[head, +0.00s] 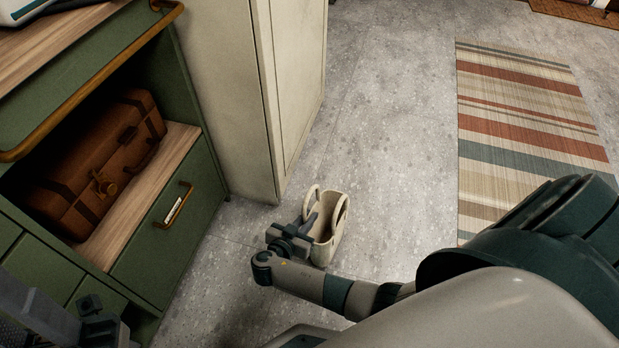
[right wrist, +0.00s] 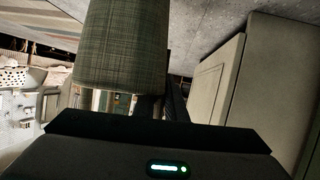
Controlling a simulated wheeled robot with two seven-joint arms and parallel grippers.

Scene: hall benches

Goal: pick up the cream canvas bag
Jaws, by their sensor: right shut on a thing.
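The cream canvas bag (head: 329,243) shows in the head view, upright and open at the top, with two looped handles. My right gripper (head: 303,226) is at its left side, shut on the bag near one handle; the exact grip is partly hidden. I cannot tell whether the bag's base touches the floor. In the right wrist view a woven cloth surface (right wrist: 122,45) hangs close to the camera and looks like part of the bag. My left gripper (head: 100,322) is at the lower left of the head view, dark and unclear, away from the bag.
A green cabinet (head: 168,240) with a brown case (head: 100,165) on its shelf stands at the left. A tall cream cupboard (head: 296,85) stands behind the bag. A striped rug (head: 520,125) lies at the right. The grey floor (head: 400,130) between is clear.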

